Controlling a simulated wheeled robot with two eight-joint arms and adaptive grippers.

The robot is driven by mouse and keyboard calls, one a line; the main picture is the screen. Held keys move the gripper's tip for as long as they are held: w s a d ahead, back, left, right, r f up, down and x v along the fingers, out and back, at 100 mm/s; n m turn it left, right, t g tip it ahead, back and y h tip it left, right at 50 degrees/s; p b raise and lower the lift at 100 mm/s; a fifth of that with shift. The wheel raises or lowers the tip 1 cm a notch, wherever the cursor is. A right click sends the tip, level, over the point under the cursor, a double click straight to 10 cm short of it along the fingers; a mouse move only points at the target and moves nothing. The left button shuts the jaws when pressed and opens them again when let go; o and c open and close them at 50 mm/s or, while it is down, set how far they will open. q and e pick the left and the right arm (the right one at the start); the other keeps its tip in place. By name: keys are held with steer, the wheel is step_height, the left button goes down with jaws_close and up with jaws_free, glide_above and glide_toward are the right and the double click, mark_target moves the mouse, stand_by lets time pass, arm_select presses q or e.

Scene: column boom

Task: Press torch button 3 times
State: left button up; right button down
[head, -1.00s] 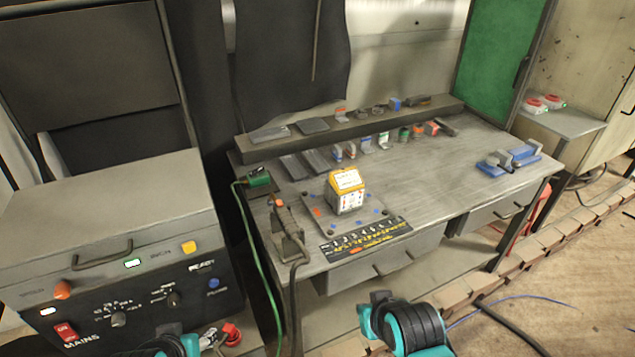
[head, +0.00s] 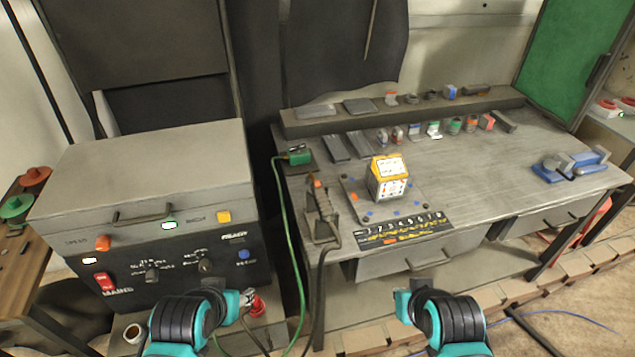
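The torch (head: 321,200) rests in a holder at the left front corner of the metal workbench (head: 455,170). A small orange-red spot that looks like its button (head: 317,184) shows near its top. A dark cable runs down from it over the bench's front edge. My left gripper (head: 240,302) is low in front of the grey machine, apart from the torch. My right gripper (head: 404,300) is low in front of the bench, also apart from the torch. The fingers of both are too small or turned to tell whether they are open.
A grey machine (head: 150,175) with switches stands left of the bench. A yellow-topped box (head: 389,180) stands on a plate behind a numbered strip (head: 400,229). A blue vise (head: 572,163) sits at right.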

arm_select(q)
jaws_close()
stand_by(1.1)
